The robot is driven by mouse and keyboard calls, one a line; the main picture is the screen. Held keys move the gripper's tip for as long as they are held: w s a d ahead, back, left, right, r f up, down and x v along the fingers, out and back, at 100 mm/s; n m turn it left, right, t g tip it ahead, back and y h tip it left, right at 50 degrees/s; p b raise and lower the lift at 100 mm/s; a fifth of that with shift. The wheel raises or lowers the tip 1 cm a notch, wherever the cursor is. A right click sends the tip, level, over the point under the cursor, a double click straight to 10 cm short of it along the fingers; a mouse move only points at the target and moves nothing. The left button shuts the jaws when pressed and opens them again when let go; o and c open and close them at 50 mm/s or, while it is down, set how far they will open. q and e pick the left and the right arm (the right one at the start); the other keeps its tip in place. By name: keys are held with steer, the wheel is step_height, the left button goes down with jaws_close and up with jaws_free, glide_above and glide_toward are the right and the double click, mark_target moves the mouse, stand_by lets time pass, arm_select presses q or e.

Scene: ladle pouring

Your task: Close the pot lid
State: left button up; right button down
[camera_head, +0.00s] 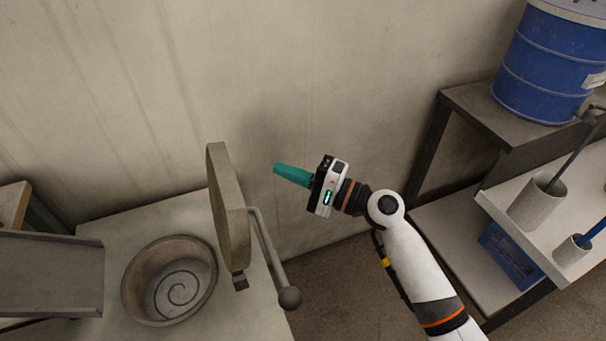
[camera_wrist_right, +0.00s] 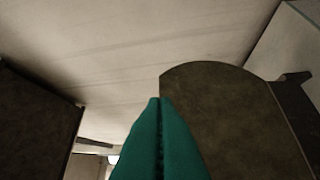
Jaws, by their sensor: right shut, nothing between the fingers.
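The pot (camera_head: 170,281) is a round grey-brown bowl with a spiral on its inner bottom, set in the light bench top at the lower left. Its lid (camera_head: 228,208) stands upright, open, on the pot's right side. A bar handle (camera_head: 263,246) with a round knob (camera_head: 290,297) runs along the lid's right side. My right gripper (camera_head: 277,169) has teal fingers that are shut and empty. It is in the air right of the lid, apart from it in the head view. In the right wrist view, the fingers (camera_wrist_right: 160,104) overlap the dark lid (camera_wrist_right: 235,125). My left gripper is not in view.
A grey metal chute or tray (camera_head: 50,274) is left of the pot. A wall rises behind the bench. At right, a shelf (camera_head: 480,113) holds a blue drum (camera_head: 545,65), with cylindrical holders (camera_head: 538,202) below it. Open floor lies between bench and shelf.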

steer(key=a+r+p, duration=0.1)
steer(key=a+p, duration=0.1)
steer(key=a, duration=0.5)
steer(key=shift+a, duration=0.25)
steer(key=shift+r, duration=0.1)
